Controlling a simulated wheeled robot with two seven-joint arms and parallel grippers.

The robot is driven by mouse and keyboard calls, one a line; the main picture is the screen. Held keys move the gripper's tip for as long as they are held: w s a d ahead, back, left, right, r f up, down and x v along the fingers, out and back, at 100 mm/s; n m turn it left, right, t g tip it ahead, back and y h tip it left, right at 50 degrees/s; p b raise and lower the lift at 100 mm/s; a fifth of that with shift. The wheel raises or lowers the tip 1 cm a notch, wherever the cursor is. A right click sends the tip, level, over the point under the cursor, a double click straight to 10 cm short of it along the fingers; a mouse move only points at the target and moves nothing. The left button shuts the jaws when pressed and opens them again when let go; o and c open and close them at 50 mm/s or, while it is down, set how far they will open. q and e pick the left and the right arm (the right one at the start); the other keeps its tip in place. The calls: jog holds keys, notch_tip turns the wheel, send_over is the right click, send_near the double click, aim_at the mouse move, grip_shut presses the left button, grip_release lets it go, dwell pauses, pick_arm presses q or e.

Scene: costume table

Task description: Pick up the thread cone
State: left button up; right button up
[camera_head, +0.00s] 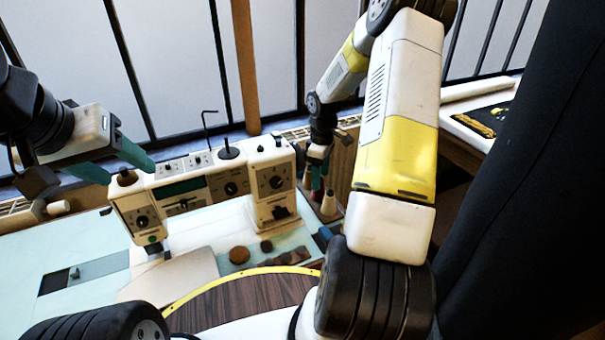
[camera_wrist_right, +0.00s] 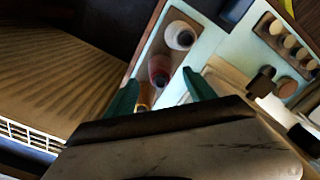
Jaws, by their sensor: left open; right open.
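Thread cones stand in a row in a narrow tray (camera_wrist_right: 150,48) in the right wrist view: a white cone (camera_wrist_right: 180,36), a red cone (camera_wrist_right: 158,68) and a yellowish one (camera_wrist_right: 145,96) partly hidden by my gripper. My right gripper (camera_wrist_right: 161,80) is open, with its green fingers on either side of the row near the red and yellowish cones; I see nothing held. In the head view, my right gripper (camera_head: 314,180) points down just above a pale cone (camera_head: 328,204). My left gripper (camera_head: 130,172) is open and empty by the sewing machine's left end.
A cream sewing machine (camera_head: 200,185) stands on the pale green table (camera_head: 75,240), left of the cones. Round brown pieces (camera_head: 239,255) lie in front of it. A ribbed brown panel (camera_wrist_right: 55,70) lies beside the tray in the right wrist view. The table's left part is mostly clear.

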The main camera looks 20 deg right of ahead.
notch_tip(320, 180, down, 5)
jog(key=shift+r, duration=0.1)
grip_shut()
dwell(0.3)
jog(key=shift+r, duration=0.1)
notch_tip(320, 180, up, 18)
dwell(0.7)
